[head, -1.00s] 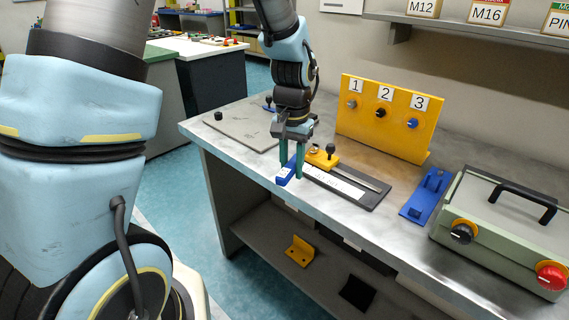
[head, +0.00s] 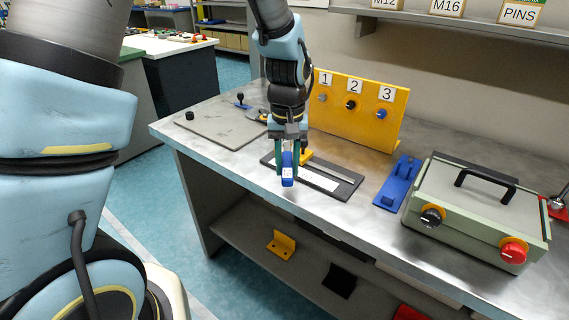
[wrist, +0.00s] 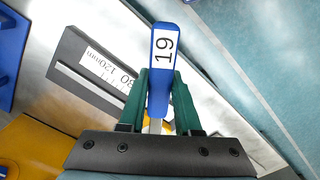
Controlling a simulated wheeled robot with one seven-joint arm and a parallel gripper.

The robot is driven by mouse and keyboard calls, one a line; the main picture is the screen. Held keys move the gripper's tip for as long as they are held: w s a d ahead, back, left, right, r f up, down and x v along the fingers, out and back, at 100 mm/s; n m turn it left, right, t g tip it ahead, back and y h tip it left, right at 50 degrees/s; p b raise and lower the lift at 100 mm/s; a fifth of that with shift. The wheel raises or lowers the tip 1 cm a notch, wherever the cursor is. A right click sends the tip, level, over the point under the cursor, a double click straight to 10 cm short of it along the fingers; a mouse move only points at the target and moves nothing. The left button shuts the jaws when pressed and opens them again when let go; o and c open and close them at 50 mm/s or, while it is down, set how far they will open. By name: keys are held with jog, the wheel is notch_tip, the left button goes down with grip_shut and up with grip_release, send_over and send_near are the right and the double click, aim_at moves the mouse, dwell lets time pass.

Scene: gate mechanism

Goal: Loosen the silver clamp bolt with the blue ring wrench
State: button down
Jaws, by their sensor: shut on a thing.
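My gripper (head: 287,170) is shut on the blue ring wrench (head: 287,181), over the front of the slide plate. In the wrist view, the wrench's blue handle (wrist: 162,70), marked 19, stands out between the green fingers, and a short silver shank shows below it. A yellow clamp block (head: 306,155) on the dark slide plate (head: 346,186) shows partly behind the gripper. The silver clamp bolt and the wrench's ring end are hidden by my gripper in both views, so I cannot tell whether the ring sits around the bolt.
A yellow panel (head: 340,125) with knobs numbered 1 to 3 stands behind the plate. A blue fixture (head: 397,185) and a green-grey box (head: 475,210) with knobs and a handle stand to the right. A grey mat (head: 215,125) lies left. Bare bench lies along the front edge.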

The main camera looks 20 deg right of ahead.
jog(key=shift+r, duration=0.2)
jog(key=shift+r+p, duration=0.4)
jog(key=shift+p, duration=0.1)
jog(key=shift+r, duration=0.1)
notch_tip(320, 180, up, 5)
jog(key=p, duration=0.4)
